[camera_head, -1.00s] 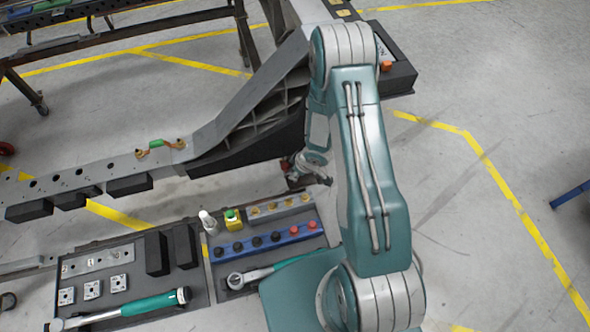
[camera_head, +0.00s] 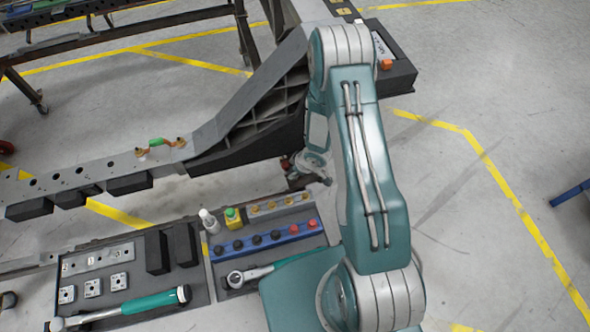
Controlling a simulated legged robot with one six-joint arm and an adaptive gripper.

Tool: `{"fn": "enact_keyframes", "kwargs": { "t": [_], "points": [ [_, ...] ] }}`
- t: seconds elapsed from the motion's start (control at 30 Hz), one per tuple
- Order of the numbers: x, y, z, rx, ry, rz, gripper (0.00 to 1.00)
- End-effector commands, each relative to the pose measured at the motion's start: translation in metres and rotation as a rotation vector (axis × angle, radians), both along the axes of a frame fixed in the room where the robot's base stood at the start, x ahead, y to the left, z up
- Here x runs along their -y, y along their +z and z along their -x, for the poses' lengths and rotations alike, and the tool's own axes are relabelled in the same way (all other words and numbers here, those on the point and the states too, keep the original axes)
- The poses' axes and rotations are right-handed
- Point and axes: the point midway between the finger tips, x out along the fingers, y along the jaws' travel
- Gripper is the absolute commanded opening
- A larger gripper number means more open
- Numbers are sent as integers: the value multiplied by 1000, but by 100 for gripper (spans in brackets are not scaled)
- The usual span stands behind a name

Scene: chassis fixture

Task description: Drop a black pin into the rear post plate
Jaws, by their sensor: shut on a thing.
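My gripper (camera_head: 297,179) is partly hidden by my own arm, low in front of the dark ramp of the chassis and just beyond the parts tray. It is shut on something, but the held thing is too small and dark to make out. Several black pins (camera_head: 257,240) stand upright in a row in the blue rack (camera_head: 266,246), with red pins (camera_head: 303,227) at its right end. The chassis rail (camera_head: 100,173) runs along the left and rises by the ramp to a raised end. I cannot tell which part is the rear post plate.
The tray (camera_head: 205,297) holds a torque wrench (camera_head: 250,275), black blocks (camera_head: 157,252), a white bottle (camera_head: 208,221), a yellow-green button box (camera_head: 233,218) and a brass-fitted strip (camera_head: 280,206). A green-handled valve (camera_head: 160,143) sits on the rail.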

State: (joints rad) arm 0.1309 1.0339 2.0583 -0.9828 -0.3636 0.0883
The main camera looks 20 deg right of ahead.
Motion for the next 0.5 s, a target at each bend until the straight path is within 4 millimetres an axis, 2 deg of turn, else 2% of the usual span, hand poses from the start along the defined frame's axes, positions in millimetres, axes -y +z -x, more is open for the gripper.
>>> {"fn": "enact_keyframes", "kwargs": {
  "t": [0.5],
  "points": [
    [0, -11, 0, 0, 0, 0, 0]
  ]
}}
